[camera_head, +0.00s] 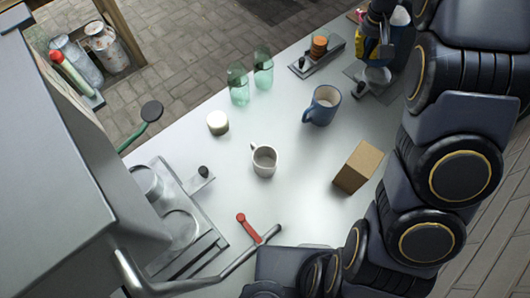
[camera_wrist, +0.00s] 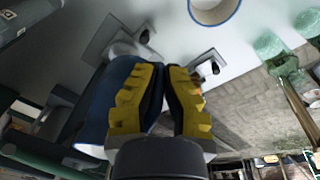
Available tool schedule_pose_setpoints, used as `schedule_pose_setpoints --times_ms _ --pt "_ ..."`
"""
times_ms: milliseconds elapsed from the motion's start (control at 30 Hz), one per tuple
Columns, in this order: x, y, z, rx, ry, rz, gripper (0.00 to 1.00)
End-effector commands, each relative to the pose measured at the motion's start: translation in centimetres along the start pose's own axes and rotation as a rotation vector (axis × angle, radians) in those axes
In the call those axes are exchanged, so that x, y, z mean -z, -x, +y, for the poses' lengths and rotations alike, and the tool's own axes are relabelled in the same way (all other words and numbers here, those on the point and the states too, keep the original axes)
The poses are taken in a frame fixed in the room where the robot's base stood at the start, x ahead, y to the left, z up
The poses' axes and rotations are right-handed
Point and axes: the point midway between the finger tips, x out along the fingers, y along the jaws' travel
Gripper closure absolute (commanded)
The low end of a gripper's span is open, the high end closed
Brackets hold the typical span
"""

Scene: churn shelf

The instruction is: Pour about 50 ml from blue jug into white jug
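A white jug (camera_head: 264,160) with a handle stands upright on the pale counter, near the middle of the head view. A blue jug with a pale inside (camera_head: 322,106) stands upright to its upper right, apart from my gripper; its blue rim shows at the top of the wrist view (camera_wrist: 213,10). Another, larger blue vessel (camera_wrist: 92,112) lies against the left side of my gripper (camera_wrist: 161,68); part of it shows at the head view's upper right (camera_head: 401,20). Dark blue shows between the yellow fingers, which are close together. Whether they clamp it is hidden.
A cardboard-coloured block (camera_head: 358,167) stands below the blue jug. Two green glasses (camera_head: 238,84) and a white round pot (camera_head: 217,123) stand along the far edge. A metal plate with an orange stack (camera_head: 319,47) is at the back. My arm covers the right side.

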Motion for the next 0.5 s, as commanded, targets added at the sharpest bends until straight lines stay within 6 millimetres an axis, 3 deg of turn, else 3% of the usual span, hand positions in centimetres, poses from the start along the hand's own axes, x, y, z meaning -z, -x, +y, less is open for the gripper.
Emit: schedule_pose_setpoints --times_ms 300,500 --pt "-5.8 0.2 7.9 0.033 0.346 0.046 1.0" --pt "-10.9 0.2 11.3 0.058 0.62 0.081 1.0"
